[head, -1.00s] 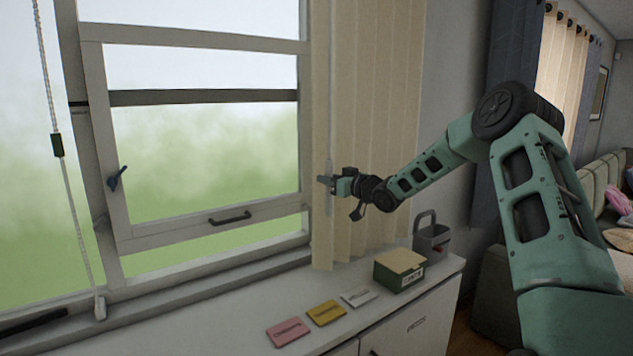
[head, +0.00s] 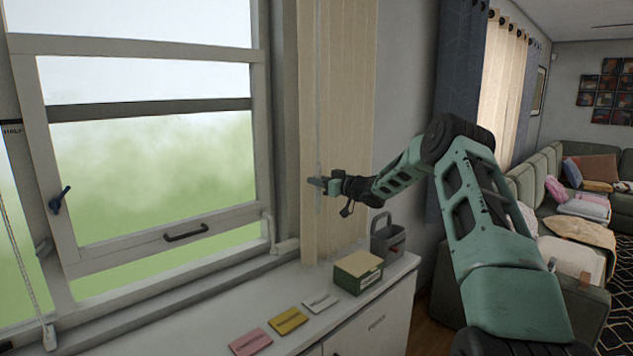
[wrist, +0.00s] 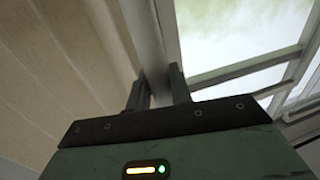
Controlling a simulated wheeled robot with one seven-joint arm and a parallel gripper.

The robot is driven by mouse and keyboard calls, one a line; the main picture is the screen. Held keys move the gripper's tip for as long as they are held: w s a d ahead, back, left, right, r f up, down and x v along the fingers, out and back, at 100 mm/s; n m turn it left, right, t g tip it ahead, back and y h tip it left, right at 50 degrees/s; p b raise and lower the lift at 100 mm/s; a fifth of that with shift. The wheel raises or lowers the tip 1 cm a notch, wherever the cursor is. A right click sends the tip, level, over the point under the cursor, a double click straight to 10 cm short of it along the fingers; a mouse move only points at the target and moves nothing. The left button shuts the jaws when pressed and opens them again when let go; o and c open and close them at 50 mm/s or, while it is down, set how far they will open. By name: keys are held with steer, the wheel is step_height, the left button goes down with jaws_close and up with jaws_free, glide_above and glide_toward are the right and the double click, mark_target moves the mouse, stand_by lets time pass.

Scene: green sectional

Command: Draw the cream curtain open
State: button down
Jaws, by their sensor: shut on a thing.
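The cream curtain (head: 347,110) hangs in narrow bunched folds to the right of the window (head: 150,150), whose panes are clear of it. My gripper (head: 318,184) is at the curtain's front, shut on a thin pale wand (head: 318,110) that hangs there. In the wrist view my gripper (wrist: 158,82) has its two fingers on either side of a pale grey strip. The cream curtain (wrist: 70,70) fills the left of that view, and the window frame (wrist: 245,70) is at the right. The exact contact between fingers and wand is too small to tell.
A white cabinet (head: 225,310) runs below the window. On it are a green box (head: 358,272), a grey caddy (head: 387,240) and pink, yellow and white cards (head: 289,320). A window handle (head: 186,232) juts out. Dark curtains (head: 457,110) and a green sofa (head: 545,175) are at right.

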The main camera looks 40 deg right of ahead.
steer(key=shift+d+r, duration=0.15)
steer(key=shift+d, duration=0.15)
steer(key=c, duration=1.3)
jaws_free()
steer(key=shift+d, duration=0.1)
steer(key=b+v, duration=0.6)
steer(key=v, duration=1.1)
steer(key=shift+s+a, duration=0.25)
